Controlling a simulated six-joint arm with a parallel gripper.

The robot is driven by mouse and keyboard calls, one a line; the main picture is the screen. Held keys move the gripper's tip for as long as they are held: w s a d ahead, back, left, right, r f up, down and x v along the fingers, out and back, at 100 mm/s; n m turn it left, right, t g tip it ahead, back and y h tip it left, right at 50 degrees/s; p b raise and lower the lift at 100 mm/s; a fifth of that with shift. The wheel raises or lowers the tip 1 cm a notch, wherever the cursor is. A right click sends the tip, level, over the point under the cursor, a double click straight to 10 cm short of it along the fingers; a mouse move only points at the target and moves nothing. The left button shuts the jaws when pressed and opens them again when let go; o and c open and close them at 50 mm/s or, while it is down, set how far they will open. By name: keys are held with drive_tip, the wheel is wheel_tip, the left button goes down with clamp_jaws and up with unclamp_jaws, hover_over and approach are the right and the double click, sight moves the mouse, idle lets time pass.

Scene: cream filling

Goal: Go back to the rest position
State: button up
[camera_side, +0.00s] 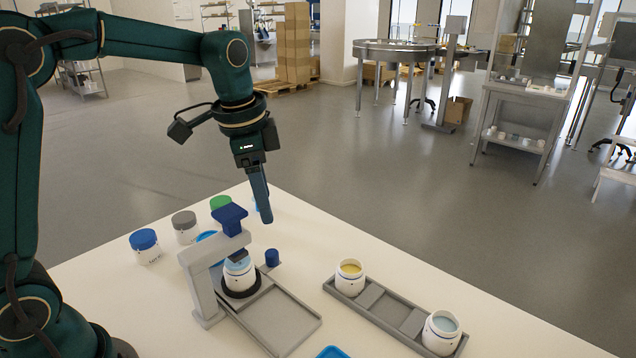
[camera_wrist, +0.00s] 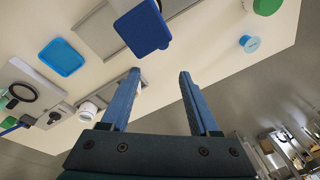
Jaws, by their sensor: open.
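My gripper (camera_side: 266,218) hangs fingers-down above the back of the white table, behind the filling stand. In the wrist view my gripper (camera_wrist: 160,74) has its two blue fingers apart with nothing between them. The grey filling stand (camera_side: 200,285) has a dark blue top (camera_side: 230,217), which also shows just past the fingertips in the wrist view (camera_wrist: 142,28). A white jar with light blue contents (camera_side: 239,274) stands under the stand's head in a black ring. My gripper is apart from the jar and appears clear of the stand.
Blue-lidded (camera_side: 145,246), grey-lidded (camera_side: 185,227) and green-lidded (camera_side: 219,204) jars stand at the left. A grey tray (camera_side: 375,303) at the right holds one open jar with yellow contents (camera_side: 349,277) and one with bluish contents (camera_side: 441,332). A small blue cylinder (camera_side: 272,257) sits beside the stand.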

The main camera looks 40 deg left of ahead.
drive_tip(key=s+d+r+n+t, duration=0.1)
drive_tip(key=s+d+r+t, duration=0.1)
drive_tip(key=s+r, duration=0.25)
drive_tip(key=s+d+f+n+t, duration=0.1)
drive_tip(key=s+f+n, duration=0.3)
drive_tip(key=s, duration=0.7)
drive_tip(key=shift+d+f+n, duration=0.2)
drive_tip(key=shift+d+n, duration=0.3)
drive_tip(key=shift+n, duration=0.5)
